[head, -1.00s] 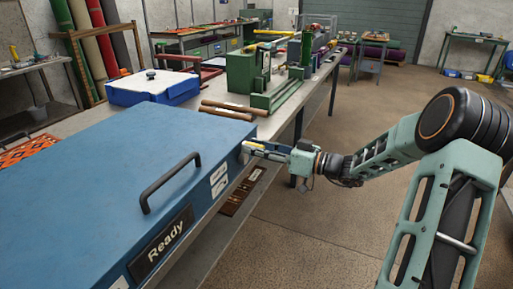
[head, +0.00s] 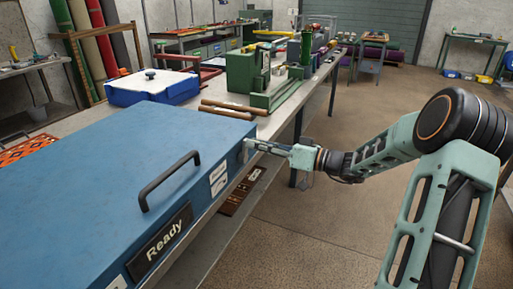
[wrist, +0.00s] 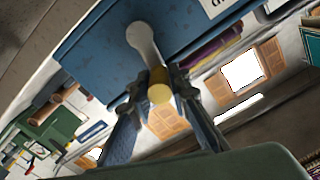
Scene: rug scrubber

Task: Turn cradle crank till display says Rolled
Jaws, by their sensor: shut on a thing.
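The crank (wrist: 143,42) is a light grey arm on the end wall of the blue machine (head: 110,150), with a yellow knob (wrist: 159,86) at its free end. My gripper (head: 258,147) is at that end wall. In the wrist view my gripper (wrist: 160,92) has a finger on each side of the yellow knob and is shut on it. In the head view the knob is mostly hidden by the fingers. The black display (head: 160,241) on the machine's front reads "Ready" in white letters.
A black bar handle (head: 170,180) stands up from the machine's lid. Wooden rollers (head: 235,108) and a green device (head: 247,75) sit on the bench beyond. A blue and white box (head: 150,87) stands behind. The floor (head: 300,235) on the right is open.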

